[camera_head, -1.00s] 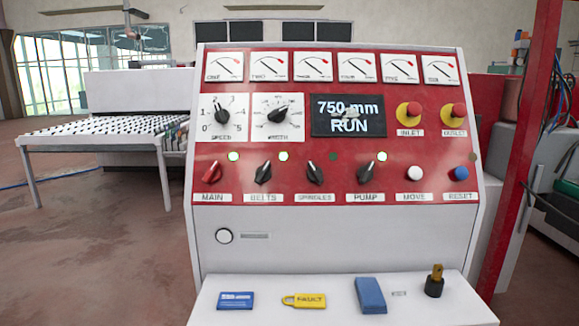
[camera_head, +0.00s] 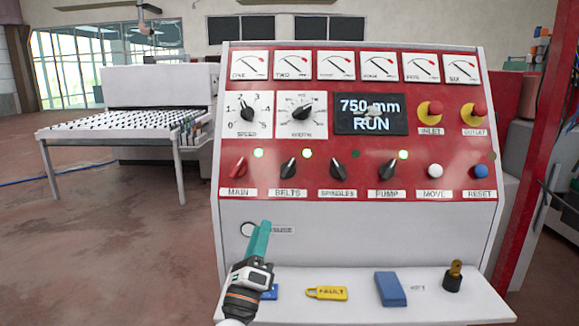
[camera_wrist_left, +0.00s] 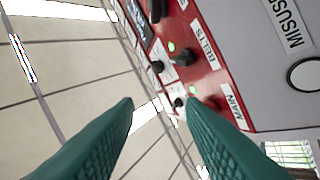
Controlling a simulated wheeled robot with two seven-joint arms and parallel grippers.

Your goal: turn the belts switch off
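The belts switch (camera_head: 289,168) is a black knob on the red panel, above its BELTS label, with its pointer tilted to the upper right. The green lamp (camera_head: 308,153) by it is lit. My left gripper (camera_head: 261,238) is in front of the lower grey panel, below and left of the switch, and not touching it. In the left wrist view its two teal fingers (camera_wrist_left: 158,104) are apart with nothing held. That view also shows the belts switch (camera_wrist_left: 183,57), above and right of the fingertips. My right gripper is out of view.
The red main switch (camera_head: 238,167) is left of belts; the spindles switch (camera_head: 338,168) is right of it. A roller conveyor (camera_head: 120,128) stands left.

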